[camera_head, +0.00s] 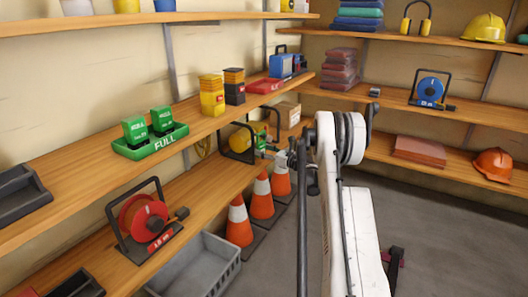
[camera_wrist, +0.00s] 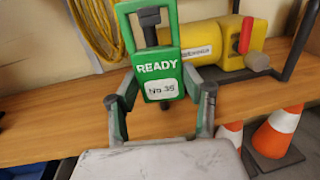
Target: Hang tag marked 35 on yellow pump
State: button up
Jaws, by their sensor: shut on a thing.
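The green tag (camera_wrist: 160,62) reads READY No.35 and shows upright in the wrist view, with a squared opening and a dark bar at its top. My gripper (camera_wrist: 165,95) is shut on the tag's lower part, one finger at each side. The yellow pump (camera_wrist: 210,50) lies behind and right of the tag on the wooden shelf, with a red lever (camera_wrist: 246,36) and a dark tubular frame. In the head view the pump (camera_head: 240,140) sits on the lower shelf, with my gripper (camera_head: 277,158) just right of it. Contact between tag and pump cannot be told.
A coiled yellow hose (camera_wrist: 97,28) hangs at the wall left of the tag. Orange cones (camera_head: 262,200) stand below the shelf edge. The upper shelf (camera_head: 90,190) overhangs, holding green tags in a FULL rack (camera_head: 150,145). A cardboard box (camera_head: 287,113) stands beyond the pump.

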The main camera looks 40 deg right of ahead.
jog(key=o, duration=1.1)
jog(key=shift+c, duration=0.2)
jog(key=shift+s, duration=0.1)
jog(key=shift+c, duration=0.3)
jog(key=d+v, duration=0.1)
jog(key=v, duration=0.7)
jog(key=shift+s+d, duration=0.25)
dwell(0.7)
jog(key=shift+w+r, duration=0.1)
dwell(0.4)
